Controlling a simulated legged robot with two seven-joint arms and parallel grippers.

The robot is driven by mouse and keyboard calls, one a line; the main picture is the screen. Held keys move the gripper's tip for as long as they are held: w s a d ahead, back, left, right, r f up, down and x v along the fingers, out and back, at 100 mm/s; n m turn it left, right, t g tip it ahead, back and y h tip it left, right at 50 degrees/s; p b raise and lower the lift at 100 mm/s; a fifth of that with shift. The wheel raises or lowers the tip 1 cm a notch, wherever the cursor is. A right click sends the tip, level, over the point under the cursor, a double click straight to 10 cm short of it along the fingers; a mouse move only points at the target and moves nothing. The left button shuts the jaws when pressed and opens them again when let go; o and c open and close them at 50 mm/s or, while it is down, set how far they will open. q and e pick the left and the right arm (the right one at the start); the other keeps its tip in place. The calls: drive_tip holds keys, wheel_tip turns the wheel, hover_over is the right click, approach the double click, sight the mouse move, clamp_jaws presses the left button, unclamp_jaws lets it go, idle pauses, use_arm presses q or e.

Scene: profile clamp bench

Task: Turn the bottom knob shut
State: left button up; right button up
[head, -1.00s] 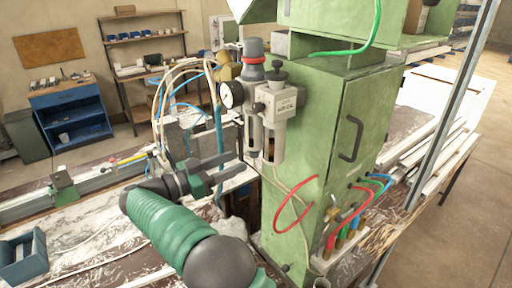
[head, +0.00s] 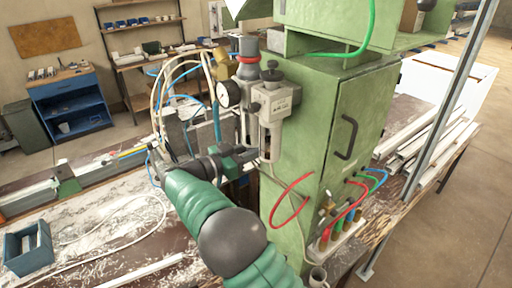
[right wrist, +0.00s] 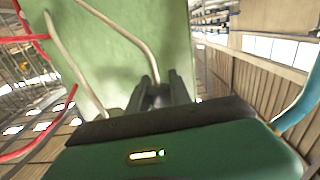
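The filter regulator (head: 276,100) is mounted on the left side of the green cabinet (head: 310,130). It has a grey top knob (head: 249,65) with a red ring, a round gauge (head: 228,93) and clear bowls (head: 270,140) hanging below. My right gripper (head: 250,161) is level with the bowls' lower ends, pointing right. I cannot make out a bottom knob there, as the gripper and bowls overlap. In the right wrist view the dark fingers (right wrist: 162,88) stand apart in front of the green panel. No object is clear between them. My left gripper is not in view.
A red hose loop (head: 290,200) and a pale hose hang beside the gripper. White and blue hoses (head: 180,80) arch behind it. Coloured fittings (head: 335,235) sit at the cabinet's lower right. A blue bin (head: 28,248) stands on the littered bench.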

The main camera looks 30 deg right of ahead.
drive_tip(key=shift+c, duration=1.1)
drive_tip(key=shift+w+a, duration=0.1)
drive_tip(key=shift+a, duration=0.45)
clamp_jaws()
drive_tip(key=shift+a+r, duration=0.15)
drive_tip(key=shift+a, duration=0.05)
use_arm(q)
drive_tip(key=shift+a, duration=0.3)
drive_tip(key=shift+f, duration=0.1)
